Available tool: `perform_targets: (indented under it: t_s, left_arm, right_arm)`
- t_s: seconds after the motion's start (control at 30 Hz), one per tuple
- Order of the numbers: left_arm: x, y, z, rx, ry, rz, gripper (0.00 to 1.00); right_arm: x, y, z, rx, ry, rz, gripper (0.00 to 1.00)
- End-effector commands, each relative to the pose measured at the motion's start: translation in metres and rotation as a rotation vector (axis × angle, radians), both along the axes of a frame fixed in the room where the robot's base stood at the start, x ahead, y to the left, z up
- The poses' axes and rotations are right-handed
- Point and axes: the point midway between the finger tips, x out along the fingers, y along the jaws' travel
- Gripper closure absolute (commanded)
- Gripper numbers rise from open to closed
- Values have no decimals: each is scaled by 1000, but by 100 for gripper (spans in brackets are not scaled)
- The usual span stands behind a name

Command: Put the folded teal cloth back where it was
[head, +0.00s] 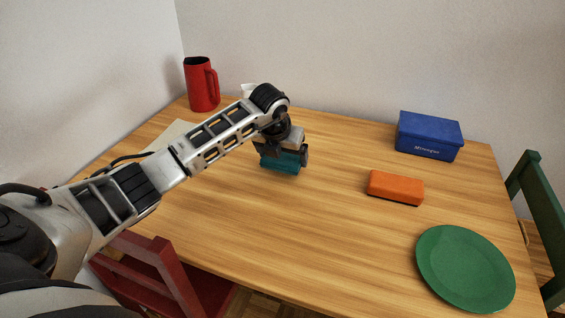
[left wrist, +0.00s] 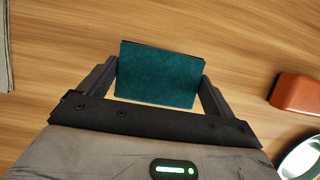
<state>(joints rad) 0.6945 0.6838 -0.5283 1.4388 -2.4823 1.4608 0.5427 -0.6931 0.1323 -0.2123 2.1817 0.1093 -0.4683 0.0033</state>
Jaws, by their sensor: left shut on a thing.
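The folded teal cloth (head: 282,162) is at the end of my left arm, over the left-middle part of the wooden table. In the left wrist view the cloth (left wrist: 158,75) sits between the two fingers of my left gripper (left wrist: 160,88), which is shut on it. In the head view the gripper (head: 283,150) covers the cloth's upper part. I cannot tell whether the cloth touches the table or is a little above it. My right gripper is in neither view.
On the table (head: 300,225) stand a red pitcher (head: 202,84), a blue box (head: 430,135), an orange block (head: 395,187) and a green plate (head: 465,268). A pale flat item (head: 172,134) lies partly behind my arm. The table's front middle is clear. A red chair (head: 165,275) and green chair (head: 540,215) flank it.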

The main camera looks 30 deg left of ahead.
Motion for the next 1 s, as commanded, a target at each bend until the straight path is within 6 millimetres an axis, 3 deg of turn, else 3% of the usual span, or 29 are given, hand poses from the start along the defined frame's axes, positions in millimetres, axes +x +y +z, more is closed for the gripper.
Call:
perform_targets:
  t_s: [0.13,0.47,0.5,0.53,0.83,1.0]
  left_arm:
    - [-2,-2,-23,-2,6,-2,28]
    - [-1,-1,-28,-1,3,-2,28]
    - [-1,-1,-28,-1,3,-2,4]
    - [-1,-1,-27,-1,3,-2,0]
    - [-2,-1,-22,-1,1,-3,0]
    - [-11,-3,2,0,-1,-3,0]
  right_arm:
    - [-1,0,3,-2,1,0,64]
    - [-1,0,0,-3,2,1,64]
    - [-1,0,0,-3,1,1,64]
    - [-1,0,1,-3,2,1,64]
    - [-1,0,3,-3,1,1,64]
    - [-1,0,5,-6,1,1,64]
